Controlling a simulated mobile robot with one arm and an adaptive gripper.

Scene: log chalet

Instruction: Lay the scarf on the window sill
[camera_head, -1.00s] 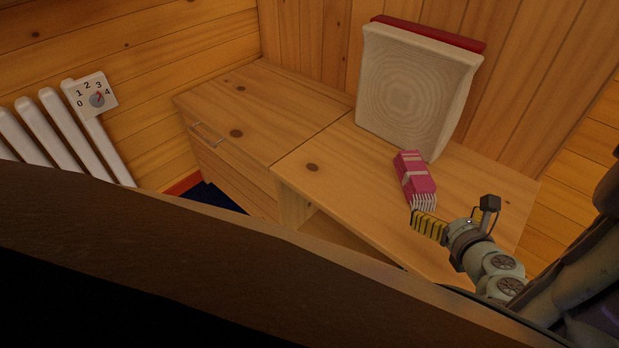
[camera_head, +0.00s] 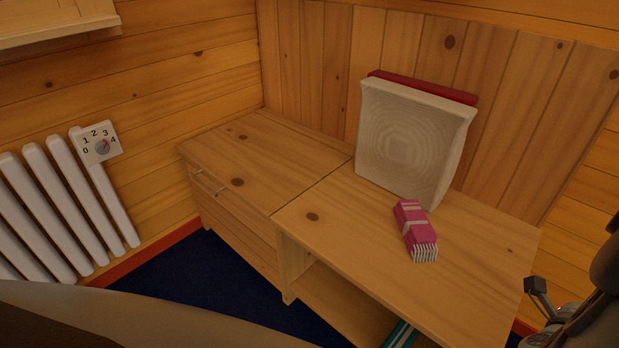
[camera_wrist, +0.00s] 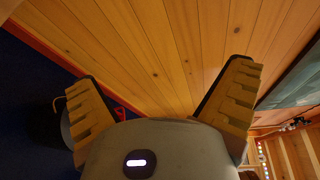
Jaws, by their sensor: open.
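The scarf (camera_head: 414,228) is a folded pink bundle with pale stripes and a white fringe. It lies on the right part of the low wooden cabinet, in front of a pale upright cushion-like block. A light wooden ledge (camera_head: 58,36) at the upper left of the head view, above the radiator, looks like the window sill; only its lower corner shows. My gripper (camera_wrist: 162,78) is open and empty in the wrist view, its two yellow ridged fingers wide apart, facing plank wall.
The cabinet top (camera_head: 330,212) is bare left of the scarf. The pale block (camera_head: 410,140) leans near the wall with a red item (camera_head: 425,87) behind it. A white radiator (camera_head: 62,210) stands at left. Dark blue floor (camera_head: 205,280) is free between radiator and cabinet.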

